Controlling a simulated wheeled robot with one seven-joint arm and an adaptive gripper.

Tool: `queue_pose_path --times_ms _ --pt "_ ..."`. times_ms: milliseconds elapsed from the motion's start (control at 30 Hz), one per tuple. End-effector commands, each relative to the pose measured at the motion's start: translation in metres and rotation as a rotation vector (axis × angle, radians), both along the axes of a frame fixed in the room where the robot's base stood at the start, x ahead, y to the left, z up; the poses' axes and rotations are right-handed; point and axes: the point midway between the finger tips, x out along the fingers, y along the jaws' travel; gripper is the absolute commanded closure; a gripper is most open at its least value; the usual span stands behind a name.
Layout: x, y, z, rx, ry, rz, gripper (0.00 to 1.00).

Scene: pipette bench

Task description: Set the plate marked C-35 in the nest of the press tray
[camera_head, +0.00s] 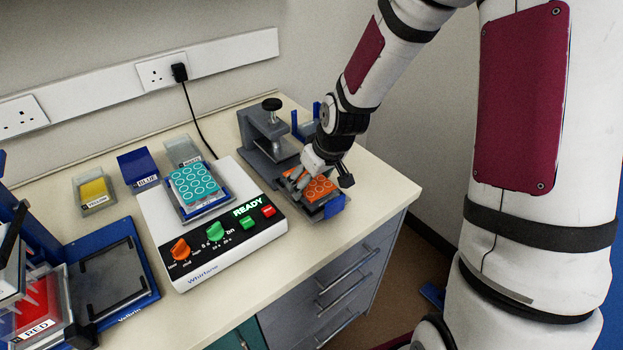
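An orange plate with round wells (320,188) lies at the press tray (333,208), a grey tray with a blue end at the front of the press (262,150). I cannot tell whether it is fully seated in the nest. My gripper (322,180) is down over the orange plate, hiding its back part. Its fingers look apart, but whether they grip the plate is unclear. A teal plate with ringed wells (194,184) sits on the Whirltone machine (165,225). I cannot read C-35 on either plate.
The machine's display reads READY. Boxes labelled YELLOW (95,194) and BLUE (138,168), and a grey one (182,150), stand behind it. A blue-framed stand (110,275) and a RED box (38,312) are at left. The bench's right edge is close to the tray.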

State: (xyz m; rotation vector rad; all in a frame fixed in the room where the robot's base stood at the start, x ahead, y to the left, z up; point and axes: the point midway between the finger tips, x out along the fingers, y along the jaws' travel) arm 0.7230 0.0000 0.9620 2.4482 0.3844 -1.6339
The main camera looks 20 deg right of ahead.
Motion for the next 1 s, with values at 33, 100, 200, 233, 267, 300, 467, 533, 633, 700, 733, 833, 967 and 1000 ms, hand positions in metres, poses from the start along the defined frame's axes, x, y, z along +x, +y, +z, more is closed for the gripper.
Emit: queue_pose_path --times_ms 33,100,200,233,267,300,467,533,633,700,733,833,967,1000 --pt "0.000 0.000 -0.002 0.000 0.001 0.000 0.57" --pt "0.000 0.000 -0.004 0.000 0.001 0.000 0.57" --pt "0.000 0.000 -0.004 0.000 0.001 0.000 0.09" --pt "0.000 0.000 -0.004 0.000 0.001 0.000 0.09" --pt "0.000 0.000 -0.004 0.000 0.001 0.000 0.09" --pt "0.000 0.000 -0.004 0.000 0.001 0.000 0.09" --pt "0.000 0.000 -0.004 0.000 0.001 0.000 0.09" --pt "0.000 0.000 -0.003 0.000 0.001 0.000 0.09" --pt "0.000 0.000 0.002 0.000 0.000 0.000 0.09" --pt "-0.002 -0.001 0.009 0.000 -0.001 -0.001 0.09" --pt "-0.004 -0.002 0.012 -0.001 -0.002 -0.002 0.09" --pt "-0.011 -0.005 0.030 -0.001 -0.004 -0.002 0.09" --pt "-0.022 -0.008 0.057 -0.001 -0.003 -0.004 0.09" --pt "-0.025 -0.009 0.065 -0.001 -0.003 -0.003 0.09"
